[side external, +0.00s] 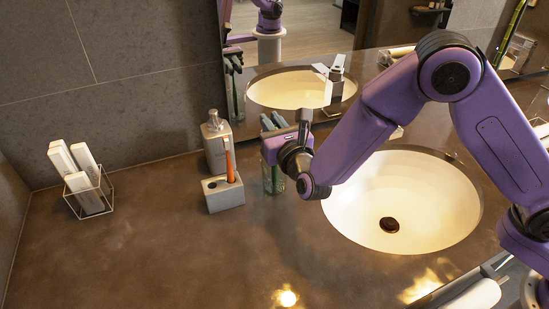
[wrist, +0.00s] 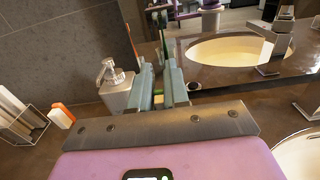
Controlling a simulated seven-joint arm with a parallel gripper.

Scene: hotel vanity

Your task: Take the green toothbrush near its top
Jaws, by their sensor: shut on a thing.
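My gripper (side external: 273,121) reaches over the counter toward the mirror, its teal fingers pointing away from the side camera. In the wrist view its fingers (wrist: 158,68) are shut on the green toothbrush (wrist: 158,99), of which only a small yellow-green bit shows between them. In the side view the toothbrush is mostly hidden by my gripper and I cannot make it out clearly.
A grey holder (side external: 224,196) with an orange toothbrush (side external: 230,163) stands left of my gripper. A soap dispenser (side external: 214,140) is behind it. A wire basket (side external: 101,192) of white boxes is at far left. The basin (side external: 440,215) lies right.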

